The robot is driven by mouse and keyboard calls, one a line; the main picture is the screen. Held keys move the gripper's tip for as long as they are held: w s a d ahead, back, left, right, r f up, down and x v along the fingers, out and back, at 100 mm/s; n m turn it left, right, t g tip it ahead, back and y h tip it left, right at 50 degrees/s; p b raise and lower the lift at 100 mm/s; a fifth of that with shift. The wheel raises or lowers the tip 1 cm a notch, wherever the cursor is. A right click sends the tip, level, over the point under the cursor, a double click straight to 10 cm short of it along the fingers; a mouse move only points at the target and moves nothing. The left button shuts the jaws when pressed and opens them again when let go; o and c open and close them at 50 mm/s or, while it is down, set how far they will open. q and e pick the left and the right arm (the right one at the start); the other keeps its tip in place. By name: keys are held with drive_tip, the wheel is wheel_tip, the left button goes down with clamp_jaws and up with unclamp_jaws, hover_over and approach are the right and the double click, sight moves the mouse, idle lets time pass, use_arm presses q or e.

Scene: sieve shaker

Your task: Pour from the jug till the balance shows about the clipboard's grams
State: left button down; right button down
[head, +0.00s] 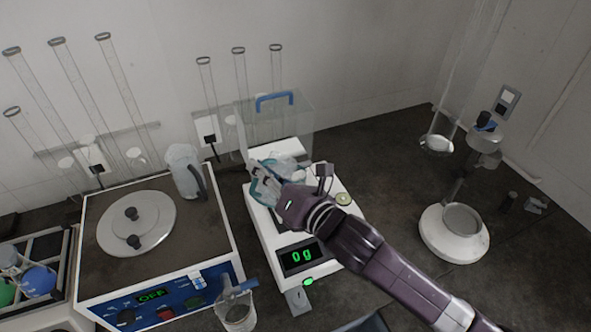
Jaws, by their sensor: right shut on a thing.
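The balance (254,215) is white, and its green display (301,256) reads 0 g. My right gripper (264,176) is over the back part of the balance, shut on a clear bluish vessel (291,196). The gripper hides much of this vessel, so I cannot tell its full shape or whether it touches the pan. A translucent jug (182,168) with a dark handle stands upright at the back right of the blue-fronted machine, apart from the gripper. I cannot make out the clipboard or its number. My left gripper is not in view.
A clear shield (299,122) with a blue handle stands at the balance's back. The blue-fronted machine (178,287) is at left, showing OFF. A beaker (237,316) stands front centre. Dark bench is free between.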

drive_tip(key=shift+w+d+r+m+p, duration=0.2)
drive_tip(key=shift+r+m+p, duration=0.1)
drive_tip(key=shift+r, duration=0.1)
drive_tip(key=shift+w+d+r+m+p, duration=0.15)
drive_tip(key=shift+r+m, duration=0.15)
drive_tip(key=shift+r, duration=0.05)
idle(1.3)
drive_tip(key=shift+w+d+m+g, duration=0.25)
drive_tip(key=shift+m+g, duration=0.15)
drive_tip(key=shift+m, duration=0.1)
idle(1.7)
